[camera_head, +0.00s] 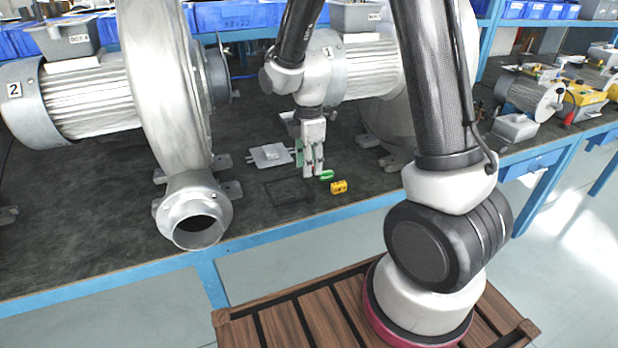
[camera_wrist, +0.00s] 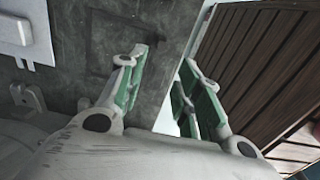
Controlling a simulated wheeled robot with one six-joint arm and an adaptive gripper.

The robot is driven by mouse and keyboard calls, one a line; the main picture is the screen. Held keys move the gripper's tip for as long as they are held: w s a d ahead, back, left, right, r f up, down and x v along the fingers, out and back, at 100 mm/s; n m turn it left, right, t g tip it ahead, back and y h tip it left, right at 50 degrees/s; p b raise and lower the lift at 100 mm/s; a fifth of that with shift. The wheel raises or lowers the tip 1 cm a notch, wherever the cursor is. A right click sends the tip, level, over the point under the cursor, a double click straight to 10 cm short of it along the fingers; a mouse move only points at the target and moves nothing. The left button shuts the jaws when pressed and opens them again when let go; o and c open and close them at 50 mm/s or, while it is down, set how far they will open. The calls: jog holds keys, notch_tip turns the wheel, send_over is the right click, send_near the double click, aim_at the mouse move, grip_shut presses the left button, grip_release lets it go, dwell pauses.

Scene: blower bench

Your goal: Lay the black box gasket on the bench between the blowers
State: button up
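The black box gasket (camera_head: 294,203) looks like a thin dark rectangular outline lying flat on the dark bench top, between the two blowers near the front edge. It is hard to tell from the bench; a faint outline also shows in the wrist view (camera_wrist: 88,28). Blower 2 (camera_head: 165,90) stands left and blower 1 (camera_head: 365,70) stands right, partly hidden by my arm. My gripper (camera_head: 314,172) points down above the bench, just behind and right of the outline. In the wrist view its green-padded fingers (camera_wrist: 160,82) are apart, with nothing between them.
A grey box lid (camera_head: 270,155) lies behind the gasket. The blue front edge of the bench (camera_head: 290,222) is close. Blower 2's outlet flange (camera_head: 197,222) sticks out at the left.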

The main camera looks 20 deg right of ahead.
jog(key=s+d+r+m+t, duration=0.1)
jog(key=s+d+r+m, duration=0.25)
jog(key=r, duration=0.45)
jog(key=s+d+r+m+t, duration=0.1)
jog(key=s+d+r+m, duration=0.2)
jog(key=s+r+m, duration=0.35)
jog(key=s+d+r+m+t, duration=0.2)
jog(key=s+r+m, duration=0.5)
jog(key=s, duration=0.4)
jog(key=shift+s+d+m, duration=0.2)
jog(key=shift+d+m, duration=0.3)
jog(key=shift+d, duration=0.05)
